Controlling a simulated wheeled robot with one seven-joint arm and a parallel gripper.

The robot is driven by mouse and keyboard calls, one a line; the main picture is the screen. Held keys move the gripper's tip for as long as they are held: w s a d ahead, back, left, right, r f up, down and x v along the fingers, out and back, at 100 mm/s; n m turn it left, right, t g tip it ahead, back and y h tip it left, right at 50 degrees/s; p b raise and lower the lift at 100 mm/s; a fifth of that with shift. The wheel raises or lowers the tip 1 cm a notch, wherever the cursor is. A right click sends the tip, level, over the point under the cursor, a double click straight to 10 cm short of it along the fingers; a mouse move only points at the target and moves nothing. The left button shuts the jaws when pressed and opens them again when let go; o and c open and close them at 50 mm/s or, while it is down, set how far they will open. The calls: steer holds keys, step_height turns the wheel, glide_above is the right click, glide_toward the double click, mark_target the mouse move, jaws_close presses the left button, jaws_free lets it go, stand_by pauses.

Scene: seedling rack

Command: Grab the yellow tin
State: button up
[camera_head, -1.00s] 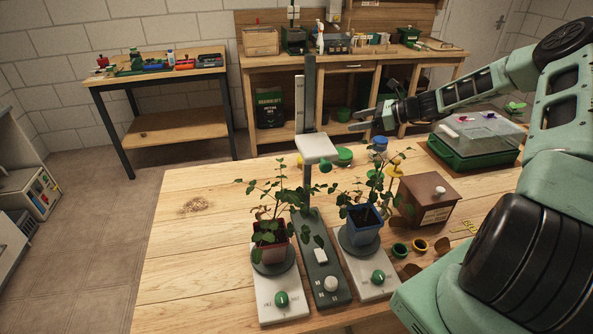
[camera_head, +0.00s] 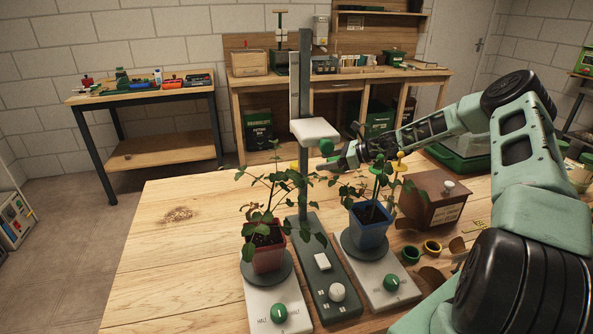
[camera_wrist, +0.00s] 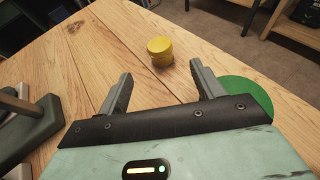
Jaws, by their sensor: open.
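The yellow tin (camera_wrist: 160,50) is a short, round, ribbed tin standing upright on the wooden table in the wrist view. It lies just beyond and between my gripper's (camera_wrist: 160,72) open fingers, with nothing between them. In the head view my gripper (camera_head: 328,166) points left behind the grow-lamp stand (camera_head: 305,110). A small yellow patch (camera_head: 295,165) behind the post, left of the fingers, looks like the tin, mostly hidden.
A green disc (camera_wrist: 245,95) lies close by my right finger in the wrist view. Red (camera_head: 268,255) and blue (camera_head: 369,226) potted plants stand in front. A brown box (camera_head: 432,200) is to the right.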

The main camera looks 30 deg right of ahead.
steer(key=p+x, duration=0.1)
steer(key=x, duration=1)
steer(key=shift+w+f, duration=0.1)
steer(key=c, duration=1.1)
